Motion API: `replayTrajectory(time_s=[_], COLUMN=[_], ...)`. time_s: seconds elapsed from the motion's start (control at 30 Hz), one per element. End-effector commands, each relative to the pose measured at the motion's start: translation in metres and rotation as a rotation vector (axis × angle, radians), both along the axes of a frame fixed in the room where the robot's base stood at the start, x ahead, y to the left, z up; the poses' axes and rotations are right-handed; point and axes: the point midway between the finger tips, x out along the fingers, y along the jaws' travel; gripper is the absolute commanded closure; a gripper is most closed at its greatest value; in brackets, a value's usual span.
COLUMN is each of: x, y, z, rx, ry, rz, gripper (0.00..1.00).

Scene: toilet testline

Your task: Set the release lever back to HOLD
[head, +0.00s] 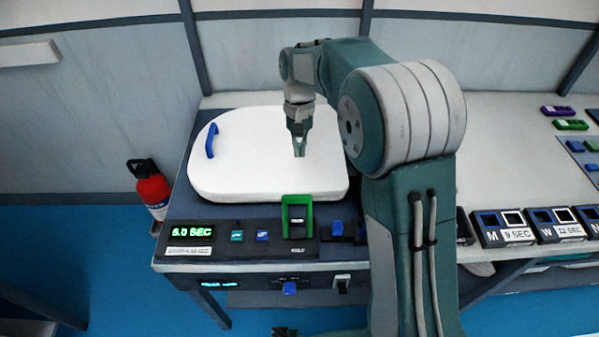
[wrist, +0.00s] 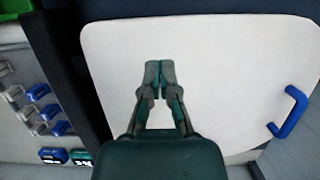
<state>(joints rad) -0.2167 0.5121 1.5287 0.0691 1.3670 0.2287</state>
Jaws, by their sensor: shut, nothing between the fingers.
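A green frame-shaped lever (head: 298,204) stands up on the dark control panel (head: 207,264) at the front of the bench. I take it as the release lever. A small label (head: 298,249) sits below it, too small to read surely. In the wrist view, a green part (wrist: 14,8) at the top left corner may be the same lever. My gripper (head: 299,150) points down over the white lid (head: 245,180), behind the lever and apart from it. Its fingertips (wrist: 159,70) are together and hold nothing. The lid, with its blue handle (head: 211,141), also fills much of the wrist view.
A lit green display (head: 191,232) reads 5.0 SEC. Small buttons (head: 262,236) flank the lever on the left and a blue part (head: 337,228) on the right. A blue knob (head: 289,288) is below the panel. My arm hides the middle bench. A red extinguisher (head: 150,189) stands left.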

Motion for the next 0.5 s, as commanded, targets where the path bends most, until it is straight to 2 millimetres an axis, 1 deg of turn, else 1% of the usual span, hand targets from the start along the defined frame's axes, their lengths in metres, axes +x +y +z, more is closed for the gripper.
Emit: replayTrajectory(time_s=[0.17, 0.5], x=[-0.008, -0.026], y=[0.001, 0.0], z=[-0.027, -0.089], rx=[-0.001, 0.001], ry=[0.005, 0.005], rz=[0.002, 0.002], gripper=[1.0, 1.0])
